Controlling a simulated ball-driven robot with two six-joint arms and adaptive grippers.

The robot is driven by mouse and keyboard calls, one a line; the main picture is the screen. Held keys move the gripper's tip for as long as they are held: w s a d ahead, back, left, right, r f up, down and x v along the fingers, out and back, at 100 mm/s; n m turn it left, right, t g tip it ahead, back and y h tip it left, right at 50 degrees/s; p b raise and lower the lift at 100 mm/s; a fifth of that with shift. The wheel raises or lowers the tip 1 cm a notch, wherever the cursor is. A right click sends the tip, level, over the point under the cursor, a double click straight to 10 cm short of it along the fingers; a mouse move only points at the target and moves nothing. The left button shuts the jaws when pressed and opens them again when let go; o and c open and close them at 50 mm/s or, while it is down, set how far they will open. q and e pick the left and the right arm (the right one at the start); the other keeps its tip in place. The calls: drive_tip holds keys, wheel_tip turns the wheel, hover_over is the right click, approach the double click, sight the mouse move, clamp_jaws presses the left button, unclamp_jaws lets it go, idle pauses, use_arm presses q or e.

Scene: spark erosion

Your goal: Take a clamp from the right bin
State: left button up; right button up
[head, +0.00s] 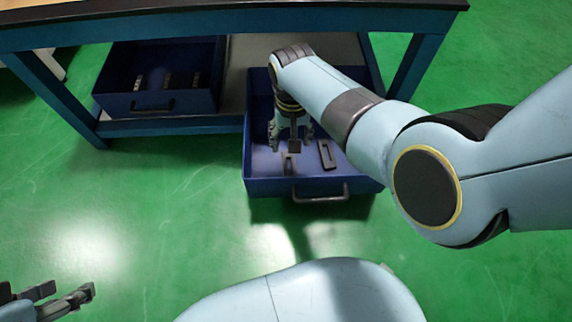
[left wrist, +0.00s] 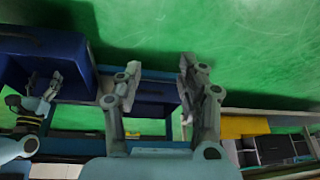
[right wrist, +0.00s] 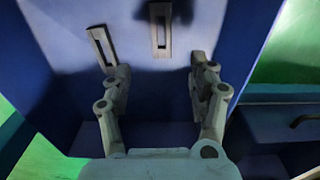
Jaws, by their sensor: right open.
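The right bin (head: 262,188) is a dark blue box pulled out from under the table. My right gripper (head: 291,143) points down inside it, open and empty. In the right wrist view two flat, dark, slotted clamps lie on the bin floor: one clamp (right wrist: 103,46) ahead of the left finger, another clamp (right wrist: 161,30) between the fingers' lines but beyond the tips of my right gripper (right wrist: 157,80). In the head view one clamp (head: 326,155) lies right of the gripper. My left gripper (head: 62,300) is at the lower left, away from the bin; its fingers stand apart in the left wrist view (left wrist: 158,75).
A blue-framed table (head: 240,18) stands over the bins. A second blue bin (head: 120,103) with small parts sits on its lower shelf at the left. Green floor (head: 190,215) is clear in front. The right bin's walls surround my right gripper.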

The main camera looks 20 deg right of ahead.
drive_tip(key=f, duration=0.1)
drive_tip(key=b, duration=0.3)
hover_over(289, 168)
drive_tip(key=f, duration=0.4)
drive_tip(key=shift+s+f, duration=0.25)
drive_tip(key=shift+s, duration=0.05)
use_arm(q)
drive_tip(key=shift+w+d+f+t+b, duration=0.1)
drive_tip(key=shift+w+f+t+b, duration=0.05)
drive_tip(key=shift+f+t, duration=0.65)
drive_tip(key=shift+w+f+t+b, duration=0.2)
drive_tip(key=shift+f+t, duration=0.4)
drive_tip(key=shift+t, duration=0.35)
drive_tip(key=shift+w+d+f+t+b, duration=0.1)
drive_tip(key=shift+f+t+b, duration=0.05)
drive_tip(key=shift+f+t, duration=0.65)
use_arm(e)
drive_tip(key=shift+w+f, duration=0.1)
drive_tip(key=shift+f, duration=0.45)
